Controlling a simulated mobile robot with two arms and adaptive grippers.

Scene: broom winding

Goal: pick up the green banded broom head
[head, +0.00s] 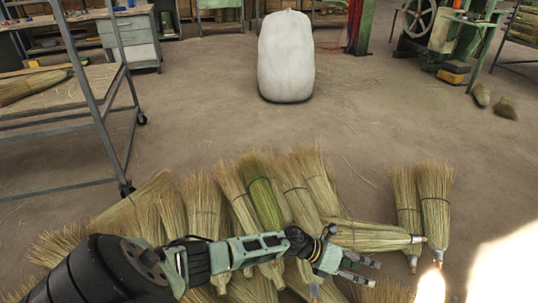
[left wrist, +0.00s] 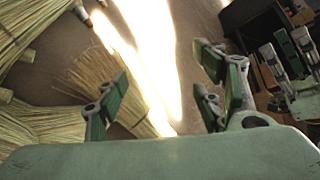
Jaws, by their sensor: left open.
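The green broom head (head: 265,200) lies in the row of straw broom heads on the floor. It is greener than its neighbours, with a band across its upper part; my left arm crosses in front of its lower end. My left gripper (head: 358,268) is open and empty, to the right of and below the green head, near the tied end of a broom head lying sideways. In the left wrist view the fingers (left wrist: 163,98) stand wide apart with floor between them. What looks like my right gripper (left wrist: 290,65) shows at the right of that view; its opening is unclear.
Straw broom heads (head: 205,205) lie close together on both sides, some overlapping. Two more (head: 435,200) lie to the right. A white sack (head: 286,55) stands at the back. A metal rack (head: 110,100) is at the left. The middle floor is clear; bright sunlight falls at the lower right.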

